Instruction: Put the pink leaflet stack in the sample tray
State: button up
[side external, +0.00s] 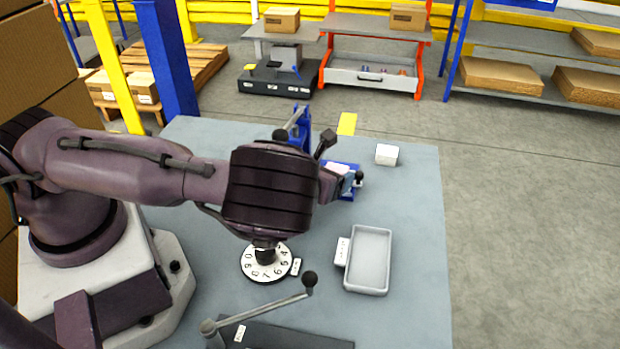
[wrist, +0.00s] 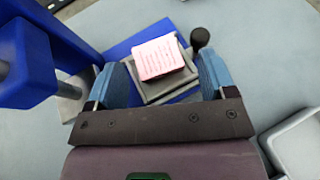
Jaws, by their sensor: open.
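The pink leaflet stack (wrist: 160,57) lies on a grey plate over a blue base (wrist: 124,48), seen in the wrist view. It is a small block with printed lines on top. My gripper (wrist: 162,64) is open, one blue finger on each side of the stack, with gaps between fingers and stack. In the side view my gripper (side external: 350,181) is over the blue fixture and partly hides the stack. The sample tray (side external: 368,258) is a shallow, empty grey tray with a label on its left side. A corner of it shows in the wrist view (wrist: 303,142).
A blue upright (side external: 301,128) stands beside the stack. A black knob (wrist: 200,38) is close to the right finger. A white block (side external: 386,154), a numbered dial (side external: 281,266) and a lever with a black knob (side external: 310,279) are on the table.

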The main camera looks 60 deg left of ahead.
jog(key=s+d+r+n, duration=0.1)
jog(key=s, duration=0.2)
jog(key=s+d+r+n+g, duration=0.1)
jog(key=s+d+r+n, duration=0.1)
jog(key=s, duration=0.1)
jog(key=s+d+r+n+g, duration=0.1)
jog(key=s, duration=0.3)
jog(key=shift+s+d+r+n, duration=0.1)
jog(key=shift+d+r+n, duration=0.1)
jog(key=shift+n, duration=0.2)
jog(key=s+d+r+n+g+h, duration=0.1)
jog(key=d+r+n+g+h, duration=0.15)
jog(key=r+n, duration=0.5)
jog(key=s+d+r+n+g+h, duration=0.2)
jog(key=r+n+g+h, duration=0.15)
jog(key=r+n, duration=0.45)
jog(key=s+a+r+n+t, duration=0.1)
jog(key=s+a+r+n, duration=0.3)
jog(key=r+n, duration=0.2)
jog(key=shift+s+r+h, duration=0.4)
jog(key=shift+r, duration=0.45)
jog(key=s+a+r+n, duration=0.1)
jog(key=s, duration=0.1)
jog(key=s+a+r+n+y, duration=0.1)
jog(key=s+r+n, duration=0.1)
jog(key=s+a+r+n, duration=0.1)
jog(key=s+n, duration=0.1)
jog(key=shift+s+a+r+y, duration=0.1)
jog(key=shift+a+r+y, duration=0.1)
jog(key=shift+y, duration=0.2)
